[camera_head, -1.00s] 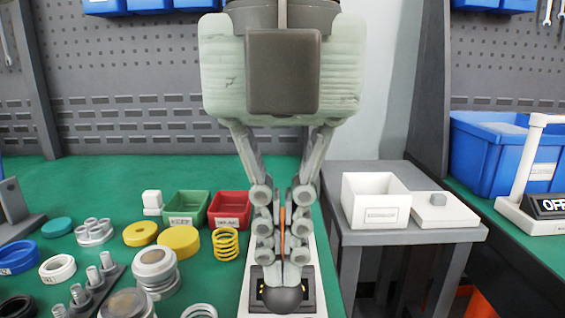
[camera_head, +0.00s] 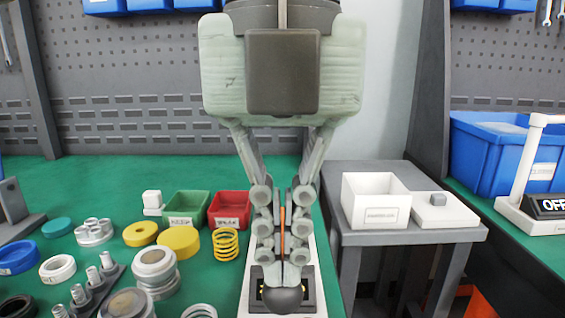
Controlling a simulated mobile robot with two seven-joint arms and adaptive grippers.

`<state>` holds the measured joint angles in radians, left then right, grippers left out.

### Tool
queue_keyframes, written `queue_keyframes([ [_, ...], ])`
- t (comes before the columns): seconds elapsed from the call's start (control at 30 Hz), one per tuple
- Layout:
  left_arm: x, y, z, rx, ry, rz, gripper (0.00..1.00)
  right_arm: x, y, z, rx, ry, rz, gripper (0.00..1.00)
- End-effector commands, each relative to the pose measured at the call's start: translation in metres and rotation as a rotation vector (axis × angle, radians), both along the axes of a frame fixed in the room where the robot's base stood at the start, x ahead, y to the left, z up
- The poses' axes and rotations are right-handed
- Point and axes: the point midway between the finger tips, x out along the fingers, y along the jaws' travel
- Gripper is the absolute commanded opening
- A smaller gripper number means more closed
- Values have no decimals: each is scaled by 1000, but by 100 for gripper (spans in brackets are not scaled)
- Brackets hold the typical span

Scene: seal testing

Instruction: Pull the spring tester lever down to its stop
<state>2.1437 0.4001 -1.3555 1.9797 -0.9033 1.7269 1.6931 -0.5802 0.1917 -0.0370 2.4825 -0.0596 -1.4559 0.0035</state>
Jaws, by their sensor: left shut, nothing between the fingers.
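The spring tester (camera_head: 246,297) has a white base at the bottom centre, on the green bench. Its lever shows as a dark round knob (camera_head: 283,299), right below my left gripper's fingertips. My left gripper (camera_head: 283,278) points straight down with its fingers shut and nothing held between them. The fingertips overlap the top of the knob in the picture; I cannot tell whether they touch it. An orange strip (camera_head: 283,228) shows behind the fingers. The gripper hides most of the tester. My right gripper is not in view.
Left of the tester are a yellow spring (camera_head: 226,244), a red bin (camera_head: 229,207), a green bin (camera_head: 187,206), and several rings and cylinders. A white box (camera_head: 376,215) stands on a grey side table (camera_head: 410,238) to the right. A blue crate (camera_head: 500,150) is farther right.

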Motion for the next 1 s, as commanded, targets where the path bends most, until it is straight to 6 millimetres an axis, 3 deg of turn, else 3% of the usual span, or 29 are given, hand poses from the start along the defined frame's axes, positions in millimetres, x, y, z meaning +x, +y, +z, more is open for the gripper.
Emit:
queue_keyframes([
  [1.0,-6,0,-22,0,0,0,0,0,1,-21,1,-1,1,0],
])
